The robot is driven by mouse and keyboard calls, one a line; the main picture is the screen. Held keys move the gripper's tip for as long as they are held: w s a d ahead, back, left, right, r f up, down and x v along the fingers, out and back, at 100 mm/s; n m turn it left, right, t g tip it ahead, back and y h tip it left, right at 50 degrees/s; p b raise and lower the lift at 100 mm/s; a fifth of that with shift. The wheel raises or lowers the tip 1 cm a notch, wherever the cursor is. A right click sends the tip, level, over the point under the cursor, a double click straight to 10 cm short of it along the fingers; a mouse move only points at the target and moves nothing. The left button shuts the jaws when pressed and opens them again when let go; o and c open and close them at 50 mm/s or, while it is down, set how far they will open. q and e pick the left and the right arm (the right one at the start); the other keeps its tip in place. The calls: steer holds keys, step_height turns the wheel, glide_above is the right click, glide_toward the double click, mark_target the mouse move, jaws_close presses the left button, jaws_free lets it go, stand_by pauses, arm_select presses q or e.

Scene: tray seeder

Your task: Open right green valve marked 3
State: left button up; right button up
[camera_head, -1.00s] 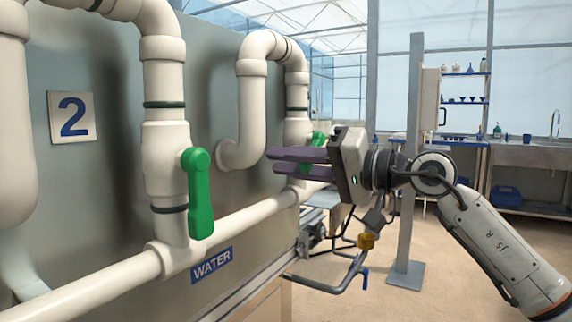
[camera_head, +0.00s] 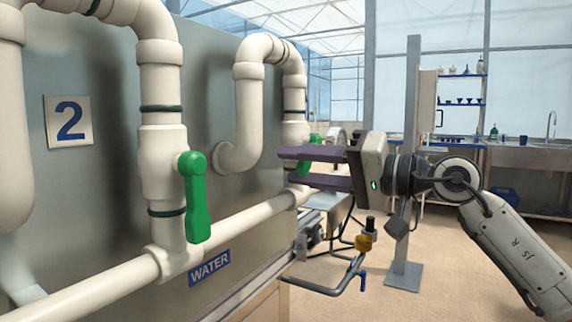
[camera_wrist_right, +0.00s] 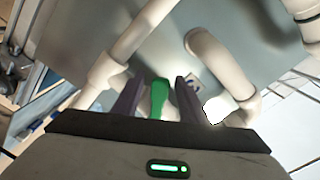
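The right green valve handle (camera_head: 314,139) sits on the far white pipe and is partly hidden behind my right gripper in the head view. In the right wrist view the green handle (camera_wrist_right: 158,98) shows between the two fingers (camera_wrist_right: 157,82), with a gap on each side. Whether they touch it cannot be told. My left gripper is not in view.
A nearer green valve handle (camera_head: 194,197) hangs down beside the plate marked 2 (camera_head: 69,121). A horizontal white pipe (camera_head: 100,282) runs below, above the WATER label (camera_head: 209,267). A grey post (camera_head: 411,170) stands behind my right arm. Sinks and shelves are at the back right.

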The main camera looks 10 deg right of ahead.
mark_target(307, 167)
steer(key=v, duration=0.7)
steer(key=shift+c, duration=0.5)
